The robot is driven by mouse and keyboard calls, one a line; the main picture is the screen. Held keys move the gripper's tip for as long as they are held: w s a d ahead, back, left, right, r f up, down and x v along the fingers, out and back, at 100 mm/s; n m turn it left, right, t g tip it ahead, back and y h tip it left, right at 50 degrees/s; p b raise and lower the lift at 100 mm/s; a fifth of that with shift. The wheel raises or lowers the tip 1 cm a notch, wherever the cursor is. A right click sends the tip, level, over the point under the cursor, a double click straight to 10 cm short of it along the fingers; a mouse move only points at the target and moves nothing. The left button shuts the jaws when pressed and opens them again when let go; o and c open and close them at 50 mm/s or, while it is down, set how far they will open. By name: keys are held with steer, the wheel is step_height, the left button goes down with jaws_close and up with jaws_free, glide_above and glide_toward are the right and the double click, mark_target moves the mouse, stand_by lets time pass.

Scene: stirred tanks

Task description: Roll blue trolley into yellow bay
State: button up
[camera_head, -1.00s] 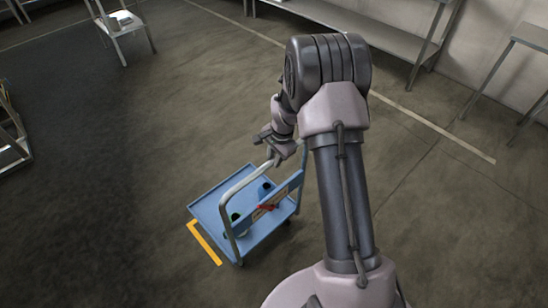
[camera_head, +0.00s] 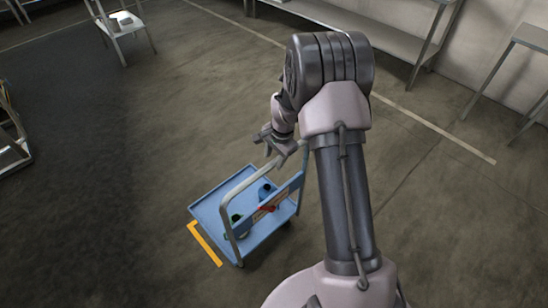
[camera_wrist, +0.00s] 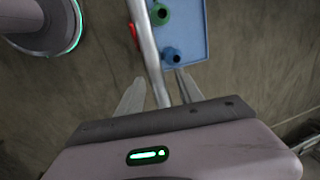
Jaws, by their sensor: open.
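A yellow floor marking (camera_head: 206,244) shows as a corner along the trolley's left and near edge; any other part of the bay is hidden. My gripper (camera_head: 272,147) is open above the far end of the handle. In the wrist view the handle (camera_wrist: 148,50) runs between the spread fingers (camera_wrist: 158,92); contact cannot be told. The trolley's deck also shows there (camera_wrist: 193,35).
A green vessel (camera_wrist: 160,14) and a blue vessel (camera_wrist: 172,55) stand on the trolley. A small table (camera_head: 124,22) stands at the back left, a long bench (camera_head: 370,30) along the back wall and another table (camera_head: 530,38) at right. Floor left of the trolley is clear.

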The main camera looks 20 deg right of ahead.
steer(key=s+r+p, duration=0.1)
steer(key=r+p, duration=0.1)
steer(key=r, duration=0.6)
steer(key=s+d+r+p, duration=0.1)
steer(key=s+r+p, duration=0.1)
steer(key=r, duration=0.6)
steer(key=shift+p, duration=0.4)
steer(key=shift+r, duration=0.1)
steer(key=s+a+r+n+t+b, duration=0.1)
steer(key=s+a+r, duration=0.1)
steer(key=a+r, duration=0.15)
steer(key=s+a+r+n+b, duration=0.1)
steer(key=s+a+r+n, duration=0.15)
steer(key=r, duration=0.25)
steer(key=s+a+r+n+t+b, duration=0.1)
steer(key=s+a+n, duration=0.1)
steer(key=s, duration=0.5)
steer(key=s+a+r+n+t, duration=0.1)
steer(key=s+a+r+n, duration=0.1)
steer(key=s+a, duration=0.2)
steer(key=s+a+r+n+y+b, duration=0.1)
steer(key=s+a+r+n, duration=0.1)
steer(key=s, duration=0.8)
steer(key=shift+s+a+t+b, duration=0.2)
steer(key=shift+a+t+b, duration=0.15)
steer(key=shift+a, duration=0.45)
steer(key=shift+r, duration=0.1)
steer(key=shift+c, duration=0.4)
